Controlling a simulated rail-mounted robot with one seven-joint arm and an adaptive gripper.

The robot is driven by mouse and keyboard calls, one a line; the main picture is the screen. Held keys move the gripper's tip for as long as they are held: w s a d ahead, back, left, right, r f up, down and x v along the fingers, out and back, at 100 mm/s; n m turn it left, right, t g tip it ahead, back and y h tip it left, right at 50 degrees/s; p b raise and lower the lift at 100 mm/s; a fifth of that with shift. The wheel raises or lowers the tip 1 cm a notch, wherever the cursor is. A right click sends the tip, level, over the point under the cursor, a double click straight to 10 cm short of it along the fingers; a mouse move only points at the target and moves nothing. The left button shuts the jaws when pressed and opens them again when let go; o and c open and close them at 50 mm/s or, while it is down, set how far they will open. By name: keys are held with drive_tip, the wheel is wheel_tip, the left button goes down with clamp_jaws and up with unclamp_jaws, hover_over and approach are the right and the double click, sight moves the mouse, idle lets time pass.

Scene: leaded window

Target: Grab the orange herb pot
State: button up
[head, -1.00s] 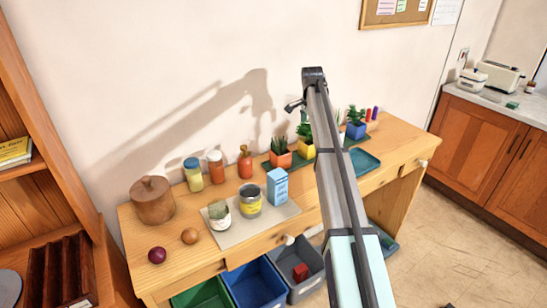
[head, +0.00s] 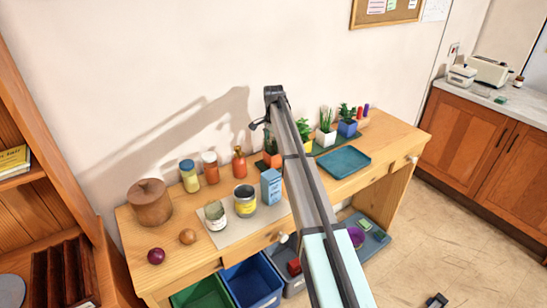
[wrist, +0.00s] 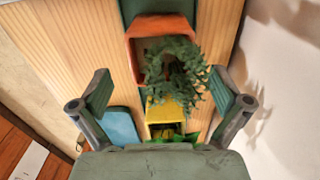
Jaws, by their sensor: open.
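The orange herb pot (head: 271,160) stands on the wooden bench near the wall, largely hidden behind my arm in the head view. In the wrist view the orange pot (wrist: 134,48) is at the top centre, with green foliage (wrist: 175,70) spilling toward the yellow pot (wrist: 165,110). My gripper (wrist: 160,92) is open, its fingers wide apart at left and right. The orange pot lies beyond the fingertips, with nothing held between them. In the head view my arm hides most of the gripper.
A blue carton (head: 271,187) stands close in front of the orange pot. An orange bottle (head: 239,163) is to its left. White (head: 326,138) and blue (head: 347,129) pots stand to the right, behind a teal tray (head: 343,162). The wall is close behind.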

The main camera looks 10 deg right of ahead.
drive_tip(key=shift+f+p, duration=1.3)
drive_tip(key=shift+f, duration=1.75)
drive_tip(key=c, duration=1.5)
